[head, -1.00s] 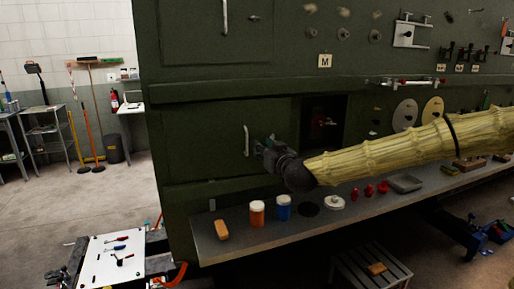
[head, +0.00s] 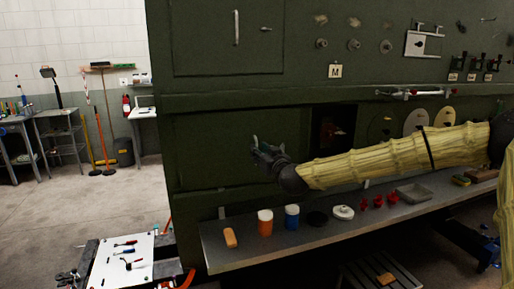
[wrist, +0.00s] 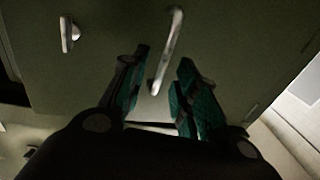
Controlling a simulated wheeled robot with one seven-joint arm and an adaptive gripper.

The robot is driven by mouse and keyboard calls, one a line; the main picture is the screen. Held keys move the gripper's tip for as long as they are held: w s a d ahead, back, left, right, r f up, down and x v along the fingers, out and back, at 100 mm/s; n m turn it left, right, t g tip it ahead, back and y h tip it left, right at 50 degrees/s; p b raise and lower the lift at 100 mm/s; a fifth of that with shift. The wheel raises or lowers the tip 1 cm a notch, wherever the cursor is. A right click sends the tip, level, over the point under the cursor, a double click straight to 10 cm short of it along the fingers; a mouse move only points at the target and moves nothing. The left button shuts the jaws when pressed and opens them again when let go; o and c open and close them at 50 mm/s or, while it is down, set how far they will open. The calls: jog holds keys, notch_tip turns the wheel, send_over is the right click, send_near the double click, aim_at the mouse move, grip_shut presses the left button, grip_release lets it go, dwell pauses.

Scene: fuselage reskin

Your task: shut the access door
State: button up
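The dark green access door (head: 215,145) is in the lower part of the green panel wall, left of a dark square opening (head: 345,125). I cannot tell how far it stands open. In the wrist view, its pale bar handle (wrist: 168,50) runs between my fingers, which are apart, one on each side. A small metal latch (wrist: 68,33) is left of the handle there. My gripper (head: 257,147) is open in front of the door and hides the handle in the head view. It also shows in the wrist view (wrist: 164,57). Contact with the handle is not clear.
A grey shelf (head: 335,234) below the panel holds an orange block, orange and blue jars, red parts and a tray (head: 413,193). A white tool board (head: 122,262) is at lower left.

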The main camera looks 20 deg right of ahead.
aim_at(242, 152)
jog(key=shift+w+a+p, duration=0.2)
jog(key=shift+w+p, duration=0.2)
jog(key=shift+w, duration=1.2)
jog(key=shift+c, duration=0.4)
grip_shut()
